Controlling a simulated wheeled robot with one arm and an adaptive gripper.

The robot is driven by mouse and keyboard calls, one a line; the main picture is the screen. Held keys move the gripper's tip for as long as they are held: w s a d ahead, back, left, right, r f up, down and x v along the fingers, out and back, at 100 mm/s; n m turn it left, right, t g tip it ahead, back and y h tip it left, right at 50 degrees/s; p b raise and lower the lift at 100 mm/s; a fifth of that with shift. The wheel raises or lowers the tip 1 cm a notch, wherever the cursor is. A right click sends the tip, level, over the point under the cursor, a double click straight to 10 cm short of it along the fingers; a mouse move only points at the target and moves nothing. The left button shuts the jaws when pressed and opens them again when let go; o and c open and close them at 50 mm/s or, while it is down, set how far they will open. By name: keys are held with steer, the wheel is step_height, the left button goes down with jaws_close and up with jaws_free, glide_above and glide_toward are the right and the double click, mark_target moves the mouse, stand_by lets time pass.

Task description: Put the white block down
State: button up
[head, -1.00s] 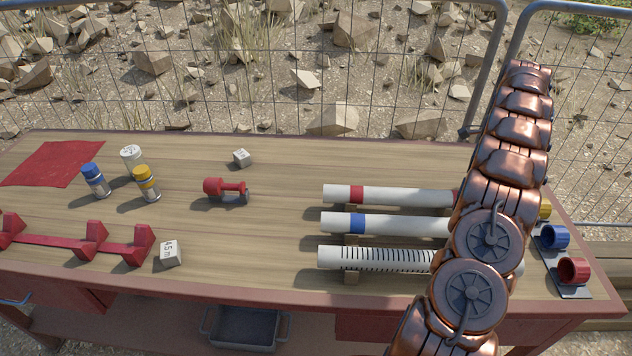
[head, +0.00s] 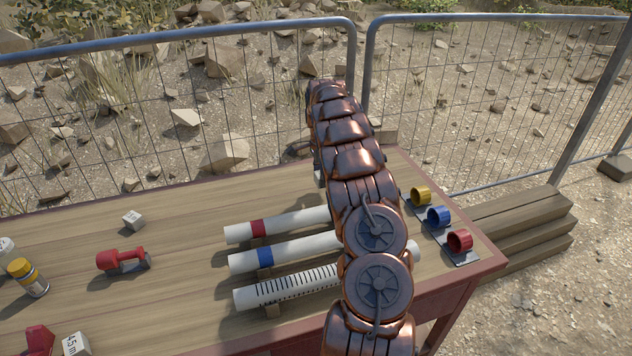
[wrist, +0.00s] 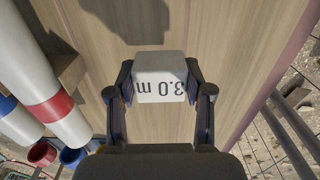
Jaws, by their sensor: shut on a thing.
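The white block (wrist: 160,64), marked "3.0 m", is between the two fingers of my gripper (wrist: 160,84) in the wrist view. The fingers are shut on its left and right sides. The wooden tabletop (wrist: 225,45) lies beyond the block, and a dark shadow falls on it near the top. I cannot tell how far the block is above the wood.
Poles with a red band (head: 290,223), a blue band (head: 290,250) and black marks (head: 285,286) lie left of my arm. Yellow (head: 420,195), blue (head: 438,216) and red (head: 460,240) cups stand at the right edge. Another white block (head: 132,220) sits far left. A wire fence (head: 200,120) stands behind.

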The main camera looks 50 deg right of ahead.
steer(key=shift+w+a, duration=0.35)
steer(key=shift+w, duration=0.05)
steer(key=shift+w+a+f+p, duration=0.1)
steer(key=shift+a+f+p, duration=0.05)
steer(key=shift+f+p, duration=0.75)
steer(key=shift+f, duration=0.9)
steer(key=shift+f, duration=0.1)
steer(key=shift+f, duration=0.1)
steer(key=o, duration=1.1)
